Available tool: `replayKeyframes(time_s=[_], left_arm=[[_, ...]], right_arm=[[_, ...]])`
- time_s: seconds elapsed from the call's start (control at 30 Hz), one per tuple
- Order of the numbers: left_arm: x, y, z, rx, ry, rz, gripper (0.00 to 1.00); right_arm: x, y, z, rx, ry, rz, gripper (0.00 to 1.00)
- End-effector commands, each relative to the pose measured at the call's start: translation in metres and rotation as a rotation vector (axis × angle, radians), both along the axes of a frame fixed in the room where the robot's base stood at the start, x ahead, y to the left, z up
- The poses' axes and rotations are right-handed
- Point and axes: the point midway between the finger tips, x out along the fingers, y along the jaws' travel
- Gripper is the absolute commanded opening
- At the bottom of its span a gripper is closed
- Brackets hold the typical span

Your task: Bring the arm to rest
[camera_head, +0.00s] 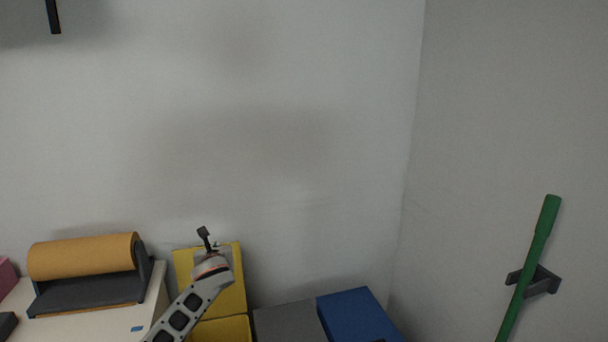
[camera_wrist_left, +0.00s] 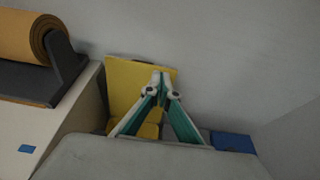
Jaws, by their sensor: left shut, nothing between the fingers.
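My left arm reaches in from the bottom left of the head view. Its gripper (camera_head: 210,249) is in front of the upright yellow panel, small and partly hidden by my wrist. In the left wrist view the two teal-sided fingers of the gripper (camera_wrist_left: 161,82) meet at their tips, with nothing between them. Behind them stands the yellow panel (camera_wrist_left: 123,85), with more yellow parts below it. The gripper appears to be in the air, clear of the surfaces around it. My right gripper is in neither view.
On the left, a brown paper roll (camera_head: 82,256) in a dark holder sits on a pale table (camera_head: 105,325). A grey box (camera_head: 288,322) and a blue box (camera_head: 358,315) stand right of the yellow one (camera_head: 222,330). A green pole (camera_head: 530,265) hangs on the right wall.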

Motion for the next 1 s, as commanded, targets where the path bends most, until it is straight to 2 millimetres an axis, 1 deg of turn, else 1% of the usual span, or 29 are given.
replayKeyframes(time_s=[0.07,0.1,0.27,0.3,0.37,0.4,0.47,0.5,0.57,0.6,0.67,0.7,0.77,0.8,0.87,0.9,0.97,1.0], left_arm=[[0.000,0.000,0.000,0.000,0.000,0.000,0.00],[-0.009,-0.003,-0.019,-0.050,0.007,0.003,0.00],[-0.039,-0.017,-0.069,-0.264,0.007,0.025,0.00],[-0.048,-0.020,-0.082,-0.322,0.009,0.034,0.00],[-0.063,-0.026,-0.102,-0.416,0.010,0.049,0.00],[-0.075,-0.030,-0.116,-0.481,0.013,0.064,0.00],[-0.094,-0.035,-0.138,-0.594,0.018,0.089,0.00],[-0.109,-0.039,-0.154,-0.673,0.023,0.111,0.00],[-0.135,-0.045,-0.178,-0.806,0.029,0.151,0.00],[-0.153,-0.049,-0.193,-0.901,0.033,0.182,0.00],[-0.183,-0.053,-0.215,-1.044,0.039,0.237,0.00],[-0.202,-0.056,-0.227,-1.139,0.042,0.277,0.00],[-0.232,-0.059,-0.244,-1.278,0.045,0.340,0.00],[-0.252,-0.061,-0.254,-1.370,0.047,0.385,0.00],[-0.283,-0.063,-0.267,-1.504,0.048,0.460,0.00],[-0.303,-0.063,-0.274,-1.592,0.047,0.511,0.00],[-0.333,-0.063,-0.283,-1.721,0.043,0.593,0.00],[-0.353,-0.063,-0.288,-1.806,0.039,0.648,0.00]], right_arm=[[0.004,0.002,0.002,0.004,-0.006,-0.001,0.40],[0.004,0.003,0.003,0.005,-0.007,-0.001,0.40],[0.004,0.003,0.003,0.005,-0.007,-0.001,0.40],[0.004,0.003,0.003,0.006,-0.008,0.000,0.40],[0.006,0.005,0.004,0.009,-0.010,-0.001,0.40],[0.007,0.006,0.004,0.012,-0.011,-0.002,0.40],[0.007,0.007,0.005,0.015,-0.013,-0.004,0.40],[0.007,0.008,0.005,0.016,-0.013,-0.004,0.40],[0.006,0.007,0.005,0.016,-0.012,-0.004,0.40],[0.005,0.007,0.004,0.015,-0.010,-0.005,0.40],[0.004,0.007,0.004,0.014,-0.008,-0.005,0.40],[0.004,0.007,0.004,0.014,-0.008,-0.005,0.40],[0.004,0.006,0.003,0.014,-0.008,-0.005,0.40],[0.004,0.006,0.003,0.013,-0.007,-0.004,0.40],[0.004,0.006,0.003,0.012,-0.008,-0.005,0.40],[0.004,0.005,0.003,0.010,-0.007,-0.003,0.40],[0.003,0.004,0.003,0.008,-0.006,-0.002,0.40],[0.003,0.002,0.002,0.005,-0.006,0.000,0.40]])
